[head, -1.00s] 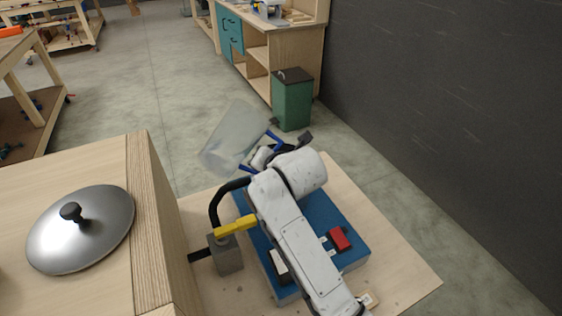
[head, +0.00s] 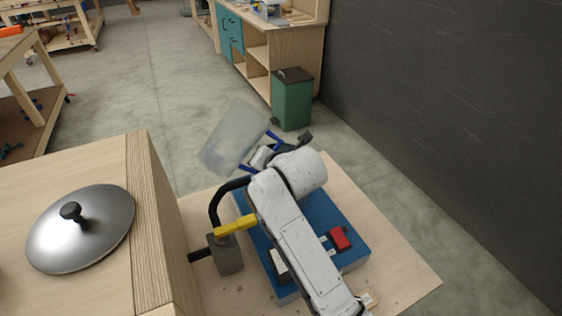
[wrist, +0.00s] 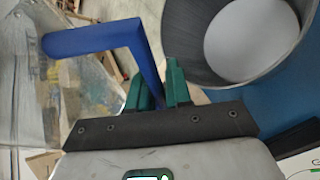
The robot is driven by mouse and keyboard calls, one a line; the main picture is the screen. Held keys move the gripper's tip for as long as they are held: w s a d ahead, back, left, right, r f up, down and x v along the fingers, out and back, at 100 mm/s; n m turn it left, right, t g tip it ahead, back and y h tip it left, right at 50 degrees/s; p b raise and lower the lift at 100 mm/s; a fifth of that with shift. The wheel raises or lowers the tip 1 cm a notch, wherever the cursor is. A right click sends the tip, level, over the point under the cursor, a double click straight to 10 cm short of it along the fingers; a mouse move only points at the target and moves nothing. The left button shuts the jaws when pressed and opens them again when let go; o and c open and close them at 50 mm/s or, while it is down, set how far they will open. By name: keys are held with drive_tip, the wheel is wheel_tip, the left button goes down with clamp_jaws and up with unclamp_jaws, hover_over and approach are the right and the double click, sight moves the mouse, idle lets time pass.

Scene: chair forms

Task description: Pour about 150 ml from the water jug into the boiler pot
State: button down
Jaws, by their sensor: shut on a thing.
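The water jug (head: 232,138) is a clear, tilted vessel with a blue handle (head: 275,139), held in the air in the head view. My gripper (wrist: 158,88) is shut on the blue handle, with green fingertips on either side of it. The jug's clear wall (wrist: 85,85) fills the left of the wrist view. A grey, round, open vessel, apparently the boiler pot (wrist: 235,45), shows at the upper right there, with a pale disc inside. I cannot make out the pot in the head view, and no water stream shows.
A blue base (head: 345,262) with a red switch (head: 340,238) sits on a wooden top below my arm. A yellow-handled valve (head: 236,226) and black hose stand beside it. A domed metal lid (head: 82,228) lies on the left bench. A green bin (head: 292,100) stands behind.

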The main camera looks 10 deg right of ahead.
drive_tip(key=shift+f, duration=0.1)
idle(0.7)
drive_tip(key=n+t+h, duration=0.2)
drive_tip(key=n+h, duration=0.1)
drive_tip(key=d+n+t+h+b, duration=0.1)
drive_tip(key=h, duration=0.1)
drive_tip(key=shift+w+d+n, duration=0.1)
drive_tip(key=shift+w+n, duration=0.2)
drive_tip(key=shift+w, duration=0.05)
idle(0.3)
